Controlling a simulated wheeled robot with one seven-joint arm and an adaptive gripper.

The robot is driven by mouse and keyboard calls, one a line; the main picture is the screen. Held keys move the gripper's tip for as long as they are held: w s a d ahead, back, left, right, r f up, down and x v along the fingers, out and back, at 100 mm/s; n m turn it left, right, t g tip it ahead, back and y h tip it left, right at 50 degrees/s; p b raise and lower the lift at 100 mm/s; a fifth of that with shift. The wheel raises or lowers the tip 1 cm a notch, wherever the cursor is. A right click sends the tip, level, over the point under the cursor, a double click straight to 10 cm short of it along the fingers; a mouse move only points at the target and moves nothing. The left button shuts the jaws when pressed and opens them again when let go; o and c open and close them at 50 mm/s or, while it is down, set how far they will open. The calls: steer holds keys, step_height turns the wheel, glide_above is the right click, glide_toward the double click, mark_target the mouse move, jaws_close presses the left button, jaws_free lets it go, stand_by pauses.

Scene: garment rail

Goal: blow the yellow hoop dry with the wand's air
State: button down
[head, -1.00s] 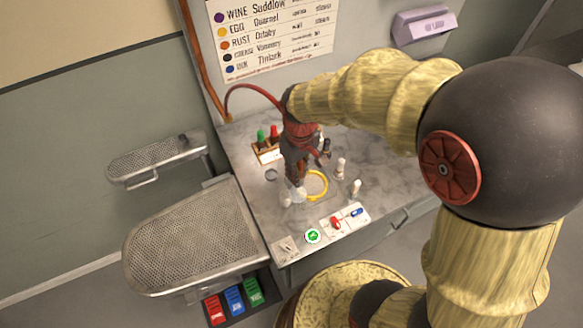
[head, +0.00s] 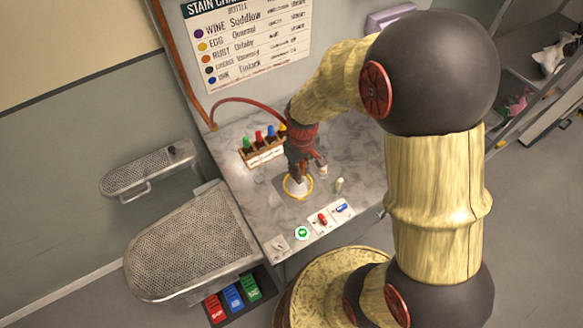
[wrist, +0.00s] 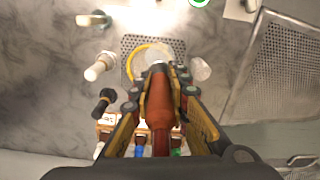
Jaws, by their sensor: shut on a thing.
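The yellow hoop (head: 311,190) lies on a perforated plate set in the grey marbled worktop (head: 350,185). In the wrist view the hoop (wrist: 132,60) shows as a yellow arc ahead of the wand, around a pale patch. My gripper (wrist: 160,98) is shut on the reddish-brown wand (wrist: 159,112), which lies between the fingers and points at the hoop. In the head view my gripper (head: 296,170) is just above the hoop and hides part of it. A gap between the wand's tip and the hoop cannot be judged.
A red hose (head: 245,101) arches from the wall to my gripper. A rack of colour-capped bottles (head: 262,152) stands behind left. Small upright pegs (head: 339,185) stand near the hoop. Red and blue switches (head: 332,214) and a green button (head: 302,233) line the front. Mesh boards (head: 190,240) are left.

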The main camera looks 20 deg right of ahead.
steer(key=shift+n, duration=0.5)
steer(key=shift+w+d+f+b, duration=0.2)
steer(key=shift+w+f+b, duration=0.5)
steer(key=shift+f, duration=0.55)
steer(key=shift+w+d+f+b, duration=0.15)
steer(key=shift+w+f+b, duration=0.5)
steer(key=shift+f, duration=0.55)
steer(key=shift+w+d+f+b, duration=0.2)
steer(key=shift+w+f+b, duration=0.5)
steer(key=shift+f, duration=0.55)
